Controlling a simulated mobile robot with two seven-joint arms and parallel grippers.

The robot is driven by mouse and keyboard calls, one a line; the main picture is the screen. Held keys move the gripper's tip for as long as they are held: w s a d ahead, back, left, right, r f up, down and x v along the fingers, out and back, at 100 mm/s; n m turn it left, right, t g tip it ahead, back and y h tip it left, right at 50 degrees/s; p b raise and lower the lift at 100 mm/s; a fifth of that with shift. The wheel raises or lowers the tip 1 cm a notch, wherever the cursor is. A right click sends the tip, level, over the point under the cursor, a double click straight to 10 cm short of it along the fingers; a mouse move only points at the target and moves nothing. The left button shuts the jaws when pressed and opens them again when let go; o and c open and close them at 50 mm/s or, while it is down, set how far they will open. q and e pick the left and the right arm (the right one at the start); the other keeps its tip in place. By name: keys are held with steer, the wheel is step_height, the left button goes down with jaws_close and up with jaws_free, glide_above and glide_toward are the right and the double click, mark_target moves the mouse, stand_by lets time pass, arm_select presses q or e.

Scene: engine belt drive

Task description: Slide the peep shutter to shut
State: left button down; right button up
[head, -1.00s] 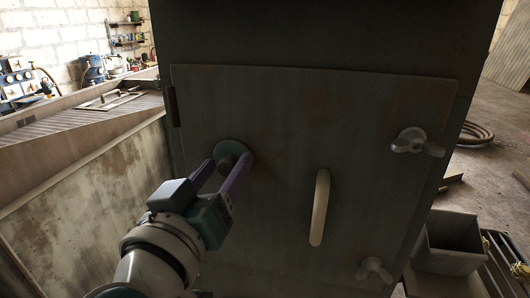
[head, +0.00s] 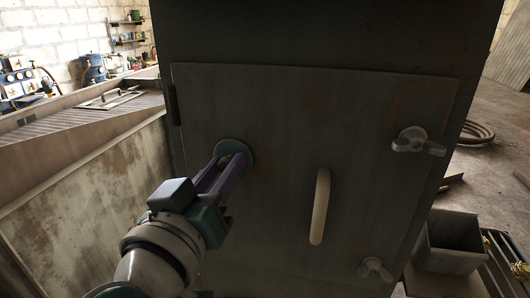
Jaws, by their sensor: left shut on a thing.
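The peep shutter (head: 245,150) is a small round greenish disc on the left part of a grey metal door (head: 290,115). My left gripper (head: 234,163) reaches it from the lower left. Its two purple fingers are closed together on the shutter's small knob, which they largely hide. The disc's rim shows around the fingertips. How far the shutter covers its opening cannot be told. My right gripper is not in view.
A pale upright handle (head: 320,207) stands out from the door right of the shutter. Wing latches sit at the door's upper right (head: 418,142) and lower right (head: 375,269). A grey open bin (head: 450,240) stands at the right.

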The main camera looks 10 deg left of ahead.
arm_select(q)
steer(key=shift+f, duration=0.1)
stand_by(0.7)
step_height(320, 180, down, 6)
steer(key=b, duration=0.5)
steer(key=shift+f, duration=0.2)
steer(key=c, duration=1)
jaws_free()
steer(key=o, duration=0.4)
steer(key=shift+r, duration=0.1)
steer(key=s+b, duration=0.1)
steer(key=s, duration=0.9)
steer(key=shift+a+b, duration=0.15)
steer(key=shift+b, duration=0.2)
